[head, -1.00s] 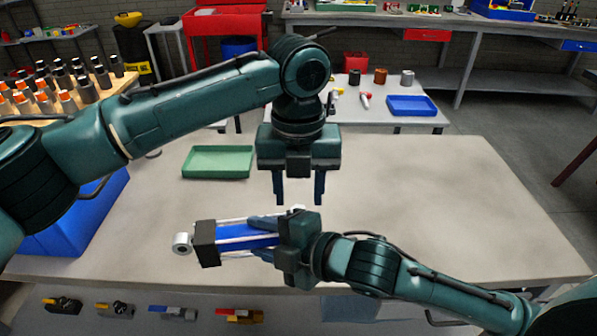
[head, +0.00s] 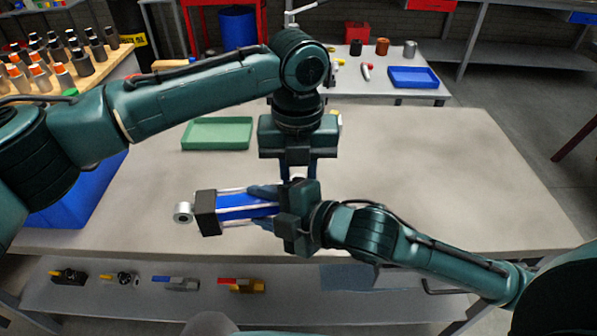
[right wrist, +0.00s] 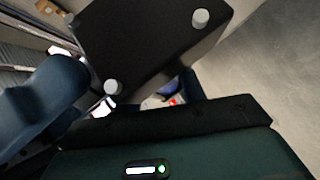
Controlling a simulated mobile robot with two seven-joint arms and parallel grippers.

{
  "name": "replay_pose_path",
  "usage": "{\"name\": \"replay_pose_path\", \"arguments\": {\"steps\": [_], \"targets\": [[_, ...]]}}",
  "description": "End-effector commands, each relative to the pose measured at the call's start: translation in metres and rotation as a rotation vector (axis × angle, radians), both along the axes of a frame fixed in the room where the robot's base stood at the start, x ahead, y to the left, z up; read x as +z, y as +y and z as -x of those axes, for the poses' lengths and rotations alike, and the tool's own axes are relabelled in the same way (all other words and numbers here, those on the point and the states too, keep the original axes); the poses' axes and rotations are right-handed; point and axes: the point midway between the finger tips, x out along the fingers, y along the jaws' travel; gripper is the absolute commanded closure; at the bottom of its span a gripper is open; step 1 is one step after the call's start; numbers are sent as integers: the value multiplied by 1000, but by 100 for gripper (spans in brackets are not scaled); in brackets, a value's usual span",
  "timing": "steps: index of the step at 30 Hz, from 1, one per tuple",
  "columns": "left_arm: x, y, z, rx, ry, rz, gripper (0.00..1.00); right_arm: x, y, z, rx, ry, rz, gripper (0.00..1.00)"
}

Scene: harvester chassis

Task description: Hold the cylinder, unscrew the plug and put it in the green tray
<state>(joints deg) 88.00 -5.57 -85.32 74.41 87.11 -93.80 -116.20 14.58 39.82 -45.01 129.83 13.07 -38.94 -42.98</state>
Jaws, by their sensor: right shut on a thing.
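The cylinder (head: 245,207) has a blue body, a dark end block and a pale round eye at its left end. My right gripper (head: 267,208) is shut on its body and holds it sideways over the table's front part. The dark block with pale rod ends (right wrist: 150,45) fills the top of the right wrist view. My left gripper (head: 298,174) points down just behind the cylinder's right end. Its fingertips are hidden by my right gripper, so its opening cannot be told. The plug cannot be made out. The green tray (head: 217,146) lies empty at the table's back left.
The table's right side (head: 440,170) is clear. A blue bin (head: 75,190) stands at the left edge. Several small valve-like parts lie on a lower shelf (head: 330,300) in front. A small table behind holds a blue tray (head: 413,85).

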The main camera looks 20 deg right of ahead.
Motion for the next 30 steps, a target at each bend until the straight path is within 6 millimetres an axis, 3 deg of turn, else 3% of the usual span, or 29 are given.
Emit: {"name": "replay_pose_path", "arguments": {"steps": [4, 8, 15, 23, 24, 30], "targets": [[1, -1, 0, -1, 0, 2, 100, 7, 1, 0, 4, -14, -10, 100], [1, -1, 1, 28, 1, 3, 100, 7, 2, 0, 4, -14, -10, 100], [1, -2, 1, 262, 2, 4, 100, 7, 2, 0, 5, -14, -11, 100], [1, -2, 1, 275, 1, 4, 100, 7, 2, 0, 5, -14, -11, 100], [1, -2, 1, 275, 1, 4, 74, 7, 2, 0, 5, -14, -11, 100], [1, -1, 1, 274, 1, 3, 58, 7, 2, 0, 5, -14, -11, 100]]}}
